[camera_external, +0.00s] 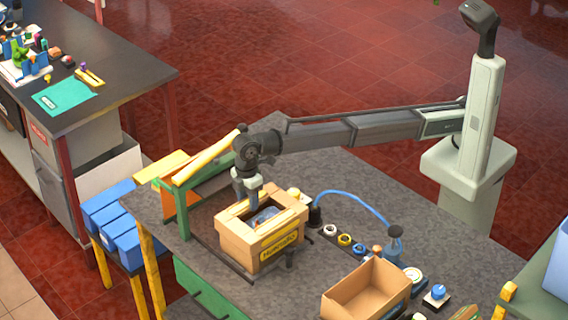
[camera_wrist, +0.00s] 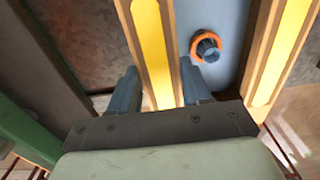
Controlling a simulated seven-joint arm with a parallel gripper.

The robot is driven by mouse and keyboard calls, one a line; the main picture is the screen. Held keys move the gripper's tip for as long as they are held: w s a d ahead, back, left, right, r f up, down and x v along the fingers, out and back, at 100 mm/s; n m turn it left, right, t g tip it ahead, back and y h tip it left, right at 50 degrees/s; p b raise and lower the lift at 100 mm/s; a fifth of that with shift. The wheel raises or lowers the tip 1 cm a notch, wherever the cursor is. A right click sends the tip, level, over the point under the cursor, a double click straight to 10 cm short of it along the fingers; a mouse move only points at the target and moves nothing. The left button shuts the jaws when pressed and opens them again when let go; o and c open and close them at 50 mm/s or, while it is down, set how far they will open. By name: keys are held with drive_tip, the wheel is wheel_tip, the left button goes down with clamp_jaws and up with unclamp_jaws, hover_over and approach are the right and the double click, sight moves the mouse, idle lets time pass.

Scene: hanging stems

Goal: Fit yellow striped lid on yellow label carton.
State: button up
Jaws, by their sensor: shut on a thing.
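The yellow label carton (camera_external: 236,242) stands on the dark bench, its yellow label facing the front right. A tan frame-like top piece, seemingly the yellow striped lid (camera_external: 284,220), is at its top around an opening with blue inside. In the wrist view, two tan strips with yellow stripes run beside a blue surface; the left strip (camera_wrist: 154,45) is between my fingers. My gripper (camera_external: 251,205) points down at the carton's back-left side, shut on that strip. It also shows in the wrist view (camera_wrist: 160,90). Whether the lid is fully seated cannot be told.
An open, empty-looking carton (camera_external: 368,291) stands at the front right. A green stand with a yellow bar (camera_external: 207,157) is close to my gripper's left. A blue hose (camera_external: 355,197) and several small rings lie to the right. Blue bins (camera_external: 128,240) flank the bench.

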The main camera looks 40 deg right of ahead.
drive_tip(key=shift+f, duration=0.1)
idle(0.3)
drive_tip(key=o, duration=1.4)
drive_tip(key=shift+r, duration=1.6)
drive_tip(key=shift+r, duration=3.45)
